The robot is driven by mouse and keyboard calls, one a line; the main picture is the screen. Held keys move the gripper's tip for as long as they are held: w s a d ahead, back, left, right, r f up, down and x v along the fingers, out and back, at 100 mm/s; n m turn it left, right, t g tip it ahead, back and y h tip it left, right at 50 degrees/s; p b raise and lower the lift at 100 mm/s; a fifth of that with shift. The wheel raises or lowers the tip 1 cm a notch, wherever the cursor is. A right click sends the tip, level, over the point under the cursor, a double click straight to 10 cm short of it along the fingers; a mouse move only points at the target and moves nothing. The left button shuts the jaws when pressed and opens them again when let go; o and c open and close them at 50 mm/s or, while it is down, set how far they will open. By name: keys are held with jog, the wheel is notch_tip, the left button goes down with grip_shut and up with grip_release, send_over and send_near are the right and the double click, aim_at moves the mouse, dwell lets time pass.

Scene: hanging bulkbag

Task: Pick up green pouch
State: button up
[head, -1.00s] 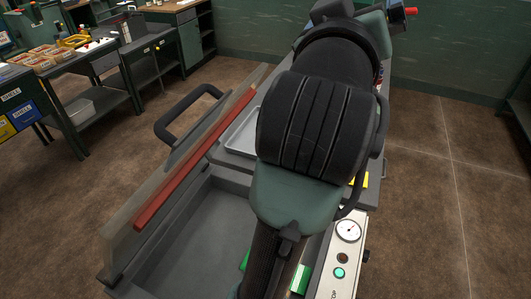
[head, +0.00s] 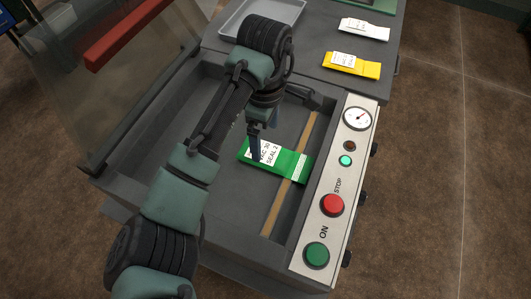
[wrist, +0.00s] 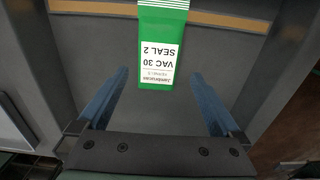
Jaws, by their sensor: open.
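The green pouch (head: 286,162) lies in the grey chamber of the machine, its right end across the tan sealing strip. Its white label reads "VAC 30 SEAL 2". My gripper (head: 255,148) is at the pouch's left end in the head view, where the arm hides a little of the pouch. In the wrist view, the pouch (wrist: 162,40) extends from the top edge toward the space between the blue fingers of my gripper (wrist: 160,80). The fingers are wide apart, with nothing between them in contact.
The chamber floor (head: 235,200) is clear around the pouch. The tan strip (head: 272,215) runs along the chamber's right side. A control panel (head: 330,185) with buttons and a gauge borders it. The raised lid (head: 100,110) stands left. Yellow (head: 352,66) and white (head: 363,29) pouches lie behind.

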aim_at(266, 152)
jog(key=shift+w+f, duration=0.1)
jog(key=shift+f, duration=3.2)
